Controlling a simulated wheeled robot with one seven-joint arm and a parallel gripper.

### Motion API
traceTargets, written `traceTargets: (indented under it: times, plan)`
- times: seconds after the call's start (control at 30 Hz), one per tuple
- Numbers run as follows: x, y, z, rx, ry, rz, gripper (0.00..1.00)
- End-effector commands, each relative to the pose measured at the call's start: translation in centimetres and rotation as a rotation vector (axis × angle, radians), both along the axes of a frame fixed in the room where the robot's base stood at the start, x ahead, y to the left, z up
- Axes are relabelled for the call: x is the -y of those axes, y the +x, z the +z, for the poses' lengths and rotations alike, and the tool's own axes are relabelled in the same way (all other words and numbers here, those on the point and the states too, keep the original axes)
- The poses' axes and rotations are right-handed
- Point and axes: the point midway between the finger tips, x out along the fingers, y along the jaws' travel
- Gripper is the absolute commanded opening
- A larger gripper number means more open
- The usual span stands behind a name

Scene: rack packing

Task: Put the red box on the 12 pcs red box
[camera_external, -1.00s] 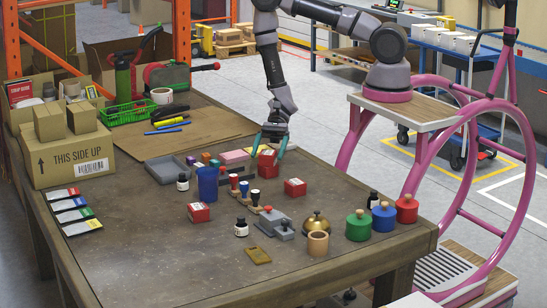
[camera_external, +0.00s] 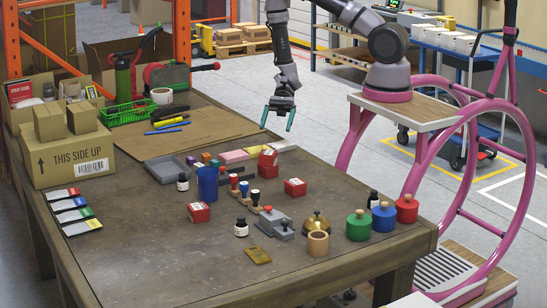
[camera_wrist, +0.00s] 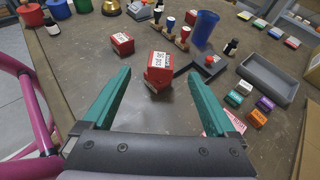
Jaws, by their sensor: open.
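Two red boxes with white labels are stacked near the far edge of the table. The upper red box (camera_external: 268,153) sits on the lower red box (camera_external: 265,164), slightly turned relative to it. In the wrist view the upper box (camera_wrist: 160,60) shows its printed label, and the lower box (camera_wrist: 153,84) shows partly beneath it. I cannot read the labels for certain. My gripper (camera_external: 279,116) is open and empty, above the stack and apart from it. Other red boxes lie at the table's middle right (camera_external: 295,187) and middle (camera_external: 199,212).
Hand stamps (camera_external: 255,197), a blue cup (camera_external: 207,183) and a brass bell (camera_external: 316,224) stand on the table. Green (camera_external: 358,228), blue (camera_external: 383,219) and red (camera_external: 406,211) pots stand at the right edge. A grey tray (camera_external: 165,169) lies left of the stack.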

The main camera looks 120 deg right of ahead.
Motion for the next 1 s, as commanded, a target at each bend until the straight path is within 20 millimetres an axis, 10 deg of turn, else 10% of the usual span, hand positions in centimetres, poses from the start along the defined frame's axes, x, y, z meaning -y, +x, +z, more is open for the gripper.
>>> traceTargets:
  times: [0.43,1.0]
  plan:
    - [-8.4,1.5,16.6,0.18,-0.44,0.63,0.92]
    - [-17.0,-5.8,34.0,0.542,-1.266,1.167,0.92]
